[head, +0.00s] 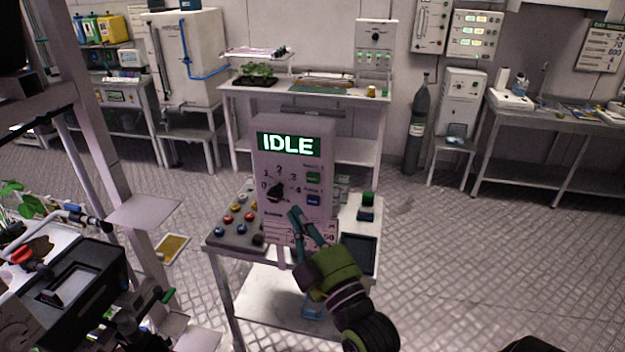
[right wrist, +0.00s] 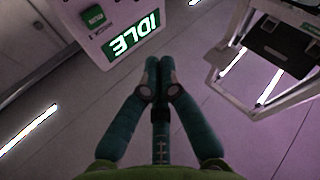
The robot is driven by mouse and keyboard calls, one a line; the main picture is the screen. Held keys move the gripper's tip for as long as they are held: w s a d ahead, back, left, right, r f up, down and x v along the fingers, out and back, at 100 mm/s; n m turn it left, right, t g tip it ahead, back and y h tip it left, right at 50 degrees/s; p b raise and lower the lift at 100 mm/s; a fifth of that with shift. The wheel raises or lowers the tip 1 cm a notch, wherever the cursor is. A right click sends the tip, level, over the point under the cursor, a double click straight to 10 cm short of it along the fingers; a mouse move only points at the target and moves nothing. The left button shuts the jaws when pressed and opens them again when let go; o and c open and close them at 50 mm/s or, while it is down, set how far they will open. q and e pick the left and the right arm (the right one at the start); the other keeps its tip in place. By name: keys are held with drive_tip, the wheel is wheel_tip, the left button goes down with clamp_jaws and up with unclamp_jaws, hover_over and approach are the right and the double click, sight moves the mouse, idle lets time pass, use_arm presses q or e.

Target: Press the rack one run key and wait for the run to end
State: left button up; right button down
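A pale control box (head: 295,130) stands on a small cart in the middle of the head view, and its lit screen (head: 288,145) reads IDLE. On its face are a black dial (head: 275,193) ringed by numbers, a green key (head: 313,177) and a blue key (head: 313,199); the small labels beside them are too blurred to read surely. My right gripper (head: 303,217) is in front of the lower part of the box, below the keys. My left gripper is not in view.
The cart (head: 268,290) carries several coloured knobs (head: 249,216) left of the box and a dark tablet-like panel (head: 360,254) at the right. A frame with plants and equipment crowds the left. Benches line the back wall. The floor right of the cart is clear.

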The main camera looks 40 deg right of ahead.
sight(306, 174)
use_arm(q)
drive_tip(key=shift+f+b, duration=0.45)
use_arm(e)
drive_tip(key=shift+w+d, duration=1.45)
drive_tip(key=shift+d, duration=0.25)
drive_tip(key=shift+w+d, duration=1.4)
drive_tip(key=shift+d, duration=0.25)
drive_tip(key=shift+w+d, duration=0.25)
drive_tip(key=shift+d, duration=0.05)
drive_tip(key=shift+w+d, duration=0.3)
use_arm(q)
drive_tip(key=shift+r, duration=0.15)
use_arm(e)
drive_tip(key=shift+s+a, duration=0.1)
use_arm(q)
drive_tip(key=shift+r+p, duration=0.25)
drive_tip(key=shift+p, duration=0.2)
use_arm(e)
drive_tip(key=shift+s+a, duration=0.5)
drive_tip(key=shift+a, duration=0.05)
drive_tip(key=shift+a, duration=0.1)
